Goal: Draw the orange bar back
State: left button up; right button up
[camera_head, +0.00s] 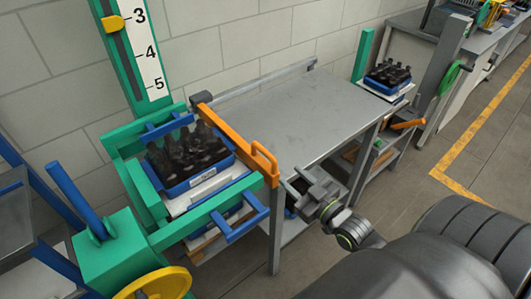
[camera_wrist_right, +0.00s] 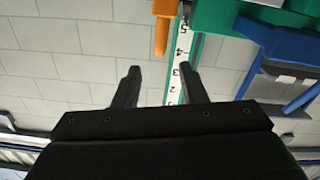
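The orange bar (camera_head: 228,133) lies along the near left end of the grey table, beside the blue crate of dark bottles (camera_head: 203,178). Its upright loop handle (camera_head: 265,158) is at the front end. My right gripper (camera_head: 298,182) is just right of the handle, apart from it. In the right wrist view, the two fingers of my right gripper (camera_wrist_right: 160,75) are spread with nothing between them. An orange part of the bar (camera_wrist_right: 163,35) shows beyond the fingertips, roughly in line with the gap. My left gripper is not in view.
The grey tabletop (camera_head: 290,115) is clear. A green frame (camera_head: 150,190) holds the crate at left. A yellow wheel (camera_head: 155,284) is at the lower left. A second bottle crate (camera_head: 386,80) stands at the table's far end. A numbered scale (camera_head: 150,50) is on the wall side.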

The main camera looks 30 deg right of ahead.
aim_at(273, 160)
jog(key=w, duration=1.2)
jog(key=shift+a, duration=0.4)
grip_shut()
